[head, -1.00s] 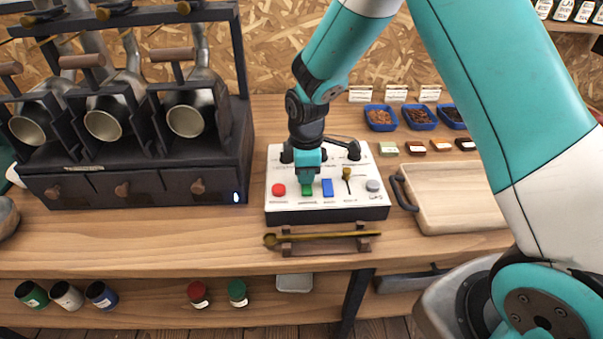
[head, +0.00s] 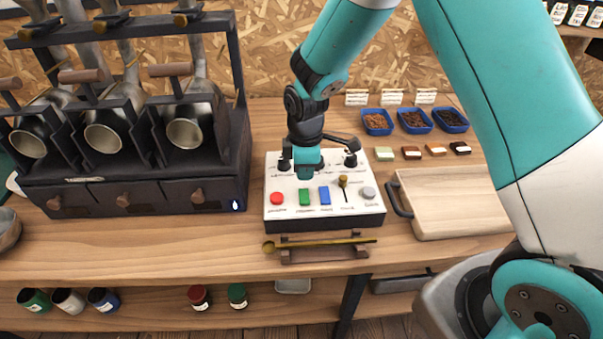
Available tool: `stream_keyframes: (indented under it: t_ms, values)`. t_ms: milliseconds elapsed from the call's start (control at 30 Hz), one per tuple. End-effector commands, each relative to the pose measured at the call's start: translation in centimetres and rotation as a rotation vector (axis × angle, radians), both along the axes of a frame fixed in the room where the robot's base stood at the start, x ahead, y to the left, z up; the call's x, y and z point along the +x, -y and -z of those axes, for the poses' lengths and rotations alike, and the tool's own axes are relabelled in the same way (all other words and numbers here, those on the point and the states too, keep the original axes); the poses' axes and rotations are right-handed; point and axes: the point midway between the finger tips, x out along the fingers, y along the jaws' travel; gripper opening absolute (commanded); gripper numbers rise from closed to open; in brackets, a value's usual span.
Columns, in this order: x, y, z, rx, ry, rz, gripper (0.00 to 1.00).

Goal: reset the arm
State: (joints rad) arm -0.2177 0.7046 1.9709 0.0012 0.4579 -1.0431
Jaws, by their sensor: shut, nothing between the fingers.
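My gripper (head: 306,174) hangs at the end of my teal arm, pointing down over the white control panel (head: 350,213). It is shut with nothing in it, and its tip is just behind the green button (head: 304,196). I cannot tell exactly how high it is above the panel. The panel also has a red button (head: 277,198), a blue button (head: 324,195), a brass-topped lever (head: 343,182) and a grey knob (head: 368,193). The panel's back part is partly hidden by my gripper.
A dark roaster (head: 130,160) with several drums stands at the left. A wooden tray (head: 450,205) lies to the right, and blue bean dishes (head: 414,121) stand behind it. A brass scoop (head: 318,243) rests on a wooden holder in front. Jars (head: 237,296) stand on the shelf below.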

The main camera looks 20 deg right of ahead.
Motion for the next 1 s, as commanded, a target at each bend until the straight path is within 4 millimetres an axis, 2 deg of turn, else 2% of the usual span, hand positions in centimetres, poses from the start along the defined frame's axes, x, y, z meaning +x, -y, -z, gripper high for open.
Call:
stream_keyframes:
  t_ms: [33,300,500,733,867,967,1000]
  values:
    - [0.4,-0.2,-1.7,0.001,0.010,-0.003,0.00]
    - [1.3,0.9,-7.6,0.001,0.014,0.010,0.00]
    - [1.6,1.0,-10.0,-0.001,0.010,0.010,0.00]
    - [1.3,0.8,-11.0,0.006,0.012,0.018,0.00]
    - [-1.7,-0.2,-13.5,0.057,0.021,0.099,0.00]
    - [-6.3,-1.3,-16.2,0.128,0.017,0.214,0.00]
    - [-8.5,-1.8,-17.2,0.160,0.009,0.267,0.00]
